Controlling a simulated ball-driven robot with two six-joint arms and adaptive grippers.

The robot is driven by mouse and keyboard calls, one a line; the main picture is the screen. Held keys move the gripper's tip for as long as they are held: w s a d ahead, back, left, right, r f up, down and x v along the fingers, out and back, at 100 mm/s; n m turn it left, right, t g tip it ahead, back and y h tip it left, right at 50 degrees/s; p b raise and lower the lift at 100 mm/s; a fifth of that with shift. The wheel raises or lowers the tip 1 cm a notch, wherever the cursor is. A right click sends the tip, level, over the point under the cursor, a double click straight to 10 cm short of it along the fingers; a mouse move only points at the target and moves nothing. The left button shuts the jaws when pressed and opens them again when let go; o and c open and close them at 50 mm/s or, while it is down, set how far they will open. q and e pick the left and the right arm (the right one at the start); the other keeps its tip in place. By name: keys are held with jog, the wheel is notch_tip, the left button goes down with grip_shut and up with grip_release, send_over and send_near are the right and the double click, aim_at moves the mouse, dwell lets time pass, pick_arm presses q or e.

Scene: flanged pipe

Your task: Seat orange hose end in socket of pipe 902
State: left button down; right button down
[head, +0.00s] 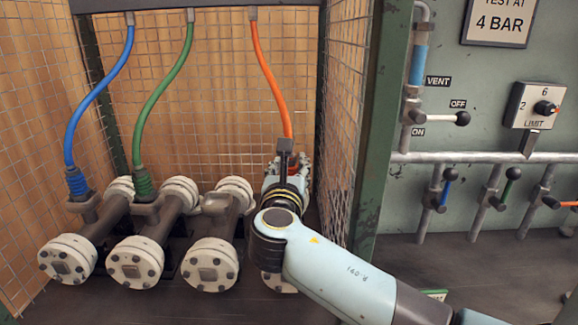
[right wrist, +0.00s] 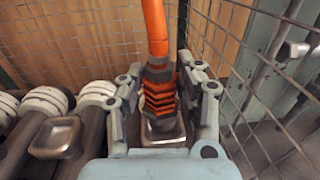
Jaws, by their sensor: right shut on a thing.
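The orange hose (head: 267,75) hangs from the overhead bar down to my right gripper (head: 288,168). In the right wrist view the ribbed orange hose end (right wrist: 158,97) stands upright between the fingers of my right gripper, which is shut on it. Its lower tip is at a square metal socket (right wrist: 172,139) on the rightmost pipe. How deep the tip sits in it I cannot tell. My arm hides most of that pipe in the head view. No number 902 is readable on any pipe. My left gripper is not in view.
The blue hose (head: 98,92) and green hose (head: 167,90) run down to the two left pipes. The third pipe's socket (head: 216,203) has no hose. Wire mesh (head: 338,110) and a green post (head: 379,130) stand close right of my gripper. A valve panel (head: 460,90) is beyond.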

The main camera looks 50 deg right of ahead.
jog(key=shift+f+b, duration=0.55)
jog(key=shift+f, duration=0.55)
jog(key=c, duration=0.8)
grip_release()
jog(key=v, duration=0.7)
jog(key=shift+s+a, duration=0.2)
jog(key=shift+a, duration=0.05)
